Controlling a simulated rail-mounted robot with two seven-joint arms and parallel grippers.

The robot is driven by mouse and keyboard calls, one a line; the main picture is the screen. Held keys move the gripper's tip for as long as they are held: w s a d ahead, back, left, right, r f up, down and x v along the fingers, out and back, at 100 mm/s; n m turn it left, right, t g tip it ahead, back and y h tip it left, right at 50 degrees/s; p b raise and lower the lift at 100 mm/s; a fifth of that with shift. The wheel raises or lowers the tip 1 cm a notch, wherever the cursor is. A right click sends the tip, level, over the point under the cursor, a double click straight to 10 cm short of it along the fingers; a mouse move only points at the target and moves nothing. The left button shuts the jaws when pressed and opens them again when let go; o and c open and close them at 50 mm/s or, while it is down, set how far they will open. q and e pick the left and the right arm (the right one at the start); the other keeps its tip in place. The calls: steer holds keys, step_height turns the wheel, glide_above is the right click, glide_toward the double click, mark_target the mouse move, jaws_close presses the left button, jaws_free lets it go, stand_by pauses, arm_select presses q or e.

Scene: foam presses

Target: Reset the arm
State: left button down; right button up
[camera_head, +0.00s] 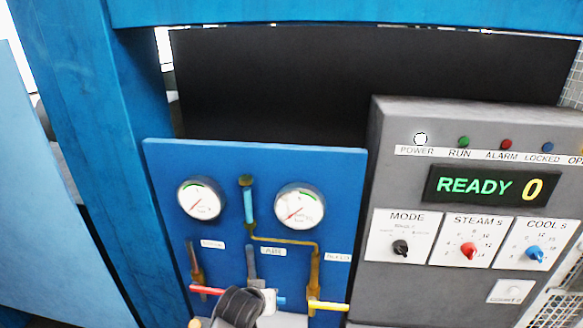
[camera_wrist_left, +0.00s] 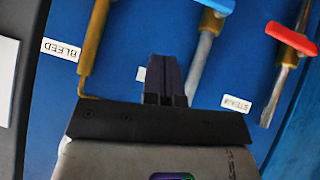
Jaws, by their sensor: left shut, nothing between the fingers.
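My left gripper (camera_wrist_left: 166,78) shows in the left wrist view with its two dark fingers together and nothing between them. It is in front of the blue valve panel (camera_wrist_left: 120,40), between a brass pipe (camera_wrist_left: 93,40) and the blue-handled valve (camera_wrist_left: 205,50). I cannot tell whether the fingertips touch the panel. In the head view my left arm's dark wrist comes up at the bottom, in front of the lower part of the blue panel (camera_head: 220,155). It partly hides the blue handle (camera_head: 281,300). My right gripper is not in view.
The panel has a red handle (camera_head: 206,290), a yellow handle (camera_head: 328,306) and two gauges (camera_head: 200,200) (camera_head: 299,206). A grey control box (camera_head: 400,120) at right has knobs and a display (camera_head: 487,186) reading READY 0. Blue press frame (camera_head: 100,120) stands at left.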

arm_select(q)
steer(key=s+a+r+m+t, duration=0.15)
steer(key=s+r+m, duration=0.25)
steer(key=r, duration=0.7)
steer(key=s+a+r+y, duration=0.1)
steer(key=s+a+r, duration=0.1)
steer(key=s+a, duration=0.35)
steer(key=s+a+f+n+g+p, duration=0.1)
steer(key=s+a+f+g, duration=0.1)
steer(key=s+f, duration=0.5)
steer(key=s+a+f+n+g+y+p, duration=0.1)
steer(key=s+f, duration=0.5)
steer(key=s, duration=1)
steer(key=s+a+f+g+p, duration=0.2)
steer(key=s+f, duration=0.5)
steer(key=s, duration=0.5)
steer(key=shift+s+a+f+n+g+y, duration=0.3)
steer(key=shift+a+n+g, duration=0.1)
steer(key=shift+a+g, duration=0.35)
steer(key=shift+d, duration=0.1)
